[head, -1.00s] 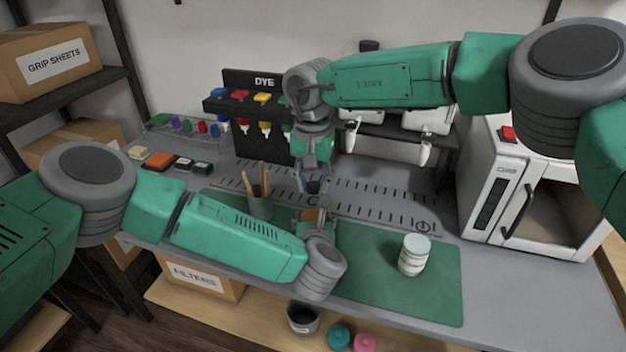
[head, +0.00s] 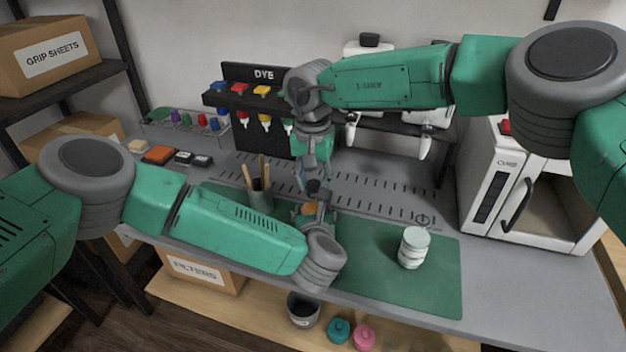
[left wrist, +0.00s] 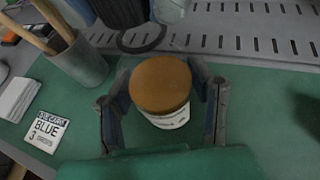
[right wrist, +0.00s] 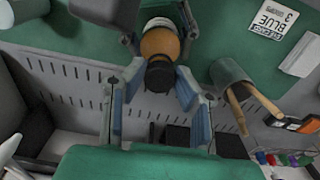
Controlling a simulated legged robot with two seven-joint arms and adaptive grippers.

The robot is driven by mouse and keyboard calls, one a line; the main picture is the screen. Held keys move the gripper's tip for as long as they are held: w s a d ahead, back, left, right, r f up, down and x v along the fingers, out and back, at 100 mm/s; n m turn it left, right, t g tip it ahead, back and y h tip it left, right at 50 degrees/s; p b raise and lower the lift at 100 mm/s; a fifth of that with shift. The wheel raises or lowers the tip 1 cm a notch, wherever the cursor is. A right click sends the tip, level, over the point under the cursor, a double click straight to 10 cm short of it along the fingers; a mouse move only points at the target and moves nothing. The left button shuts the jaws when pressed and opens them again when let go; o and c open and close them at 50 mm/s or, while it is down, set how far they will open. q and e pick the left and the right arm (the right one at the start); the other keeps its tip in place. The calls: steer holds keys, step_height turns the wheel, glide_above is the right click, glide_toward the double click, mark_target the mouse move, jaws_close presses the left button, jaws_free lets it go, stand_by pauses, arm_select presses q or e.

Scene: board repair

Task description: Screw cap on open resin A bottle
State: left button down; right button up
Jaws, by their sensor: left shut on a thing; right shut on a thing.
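My left gripper (left wrist: 162,108) is shut on the sides of a bottle with a round orange top (left wrist: 160,85) and a white label (left wrist: 172,117). It holds the bottle above the green mat; the orange top also shows in the head view (head: 309,208). My right gripper (right wrist: 158,88) points down and is shut on a small dark cap (right wrist: 160,77). In the head view the cap (head: 312,186) is just above and behind the orange top, apart from it. In the left wrist view the cap appears as a dark ring (left wrist: 142,40). The bottle's label cannot be read.
A white jar (head: 413,250) stands on the right of the green mat (head: 385,280). A dye rack (head: 250,100) stands behind, a white oven (head: 500,195) at right. A card marked BLUE (left wrist: 47,130) lies on the mat.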

steer(key=shift+f, duration=0.3)
